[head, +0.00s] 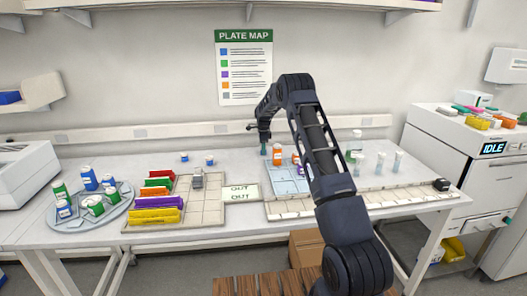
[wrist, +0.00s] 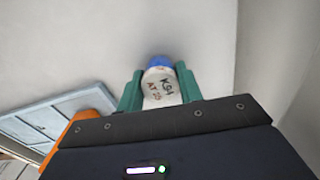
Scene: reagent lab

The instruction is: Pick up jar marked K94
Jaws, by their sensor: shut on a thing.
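A small white jar (wrist: 160,91) with a blue cap shows in the wrist view, and its handwritten label appears to read K94 with a second line below. My gripper (wrist: 159,88) has its green fingers shut on the jar's sides. In the head view my gripper (head: 264,150) points down over the back of the table, left of the orange-labelled bottle. The jar cannot be made out there. I cannot tell whether its base touches the table.
A pale blue tray (head: 284,185) and an orange bottle (head: 277,154) stand close by. A round tray (head: 113,211) holds several jars at left. Coloured racks (head: 154,215) stand beside it. Several clear vials (head: 381,160) stand right of my arm.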

